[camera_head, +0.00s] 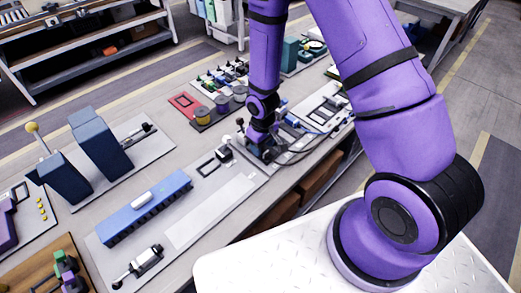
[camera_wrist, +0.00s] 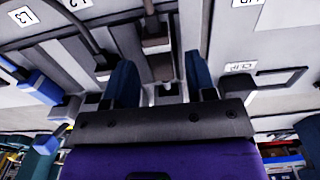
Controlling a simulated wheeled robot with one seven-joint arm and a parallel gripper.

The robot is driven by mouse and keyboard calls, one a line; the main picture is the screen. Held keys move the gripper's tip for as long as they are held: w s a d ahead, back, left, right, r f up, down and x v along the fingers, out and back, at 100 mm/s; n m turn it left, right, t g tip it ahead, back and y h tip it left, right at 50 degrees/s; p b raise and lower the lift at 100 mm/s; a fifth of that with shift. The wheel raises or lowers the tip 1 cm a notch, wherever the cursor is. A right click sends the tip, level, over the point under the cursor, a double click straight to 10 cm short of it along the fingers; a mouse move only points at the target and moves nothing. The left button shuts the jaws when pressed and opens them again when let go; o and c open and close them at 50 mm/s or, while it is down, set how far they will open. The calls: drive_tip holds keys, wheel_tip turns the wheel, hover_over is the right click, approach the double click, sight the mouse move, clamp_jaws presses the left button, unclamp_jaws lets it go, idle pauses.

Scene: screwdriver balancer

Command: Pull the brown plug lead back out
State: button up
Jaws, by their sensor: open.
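A brown plug (camera_wrist: 155,42) with its lead running up out of the picture shows in the wrist view, in line with the gap between my fingers. My gripper (camera_wrist: 158,74) is open, with one dark blue finger to either side of the brown parts. Whether a finger touches the plug I cannot tell. In the head view my gripper (camera_head: 262,150) is low over the grey board (camera_head: 250,177), and the brown plug cannot be made out there.
In the wrist view a blue plug (camera_wrist: 40,86) with a blue lead and a dark grey lead (camera_wrist: 82,28) lie left of my gripper. A part labelled CLIP (camera_wrist: 241,67) is to the right. A blue block (camera_head: 145,208) stands on a nearer board.

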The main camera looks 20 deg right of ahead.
drive_tip(key=shift+r, duration=2.6)
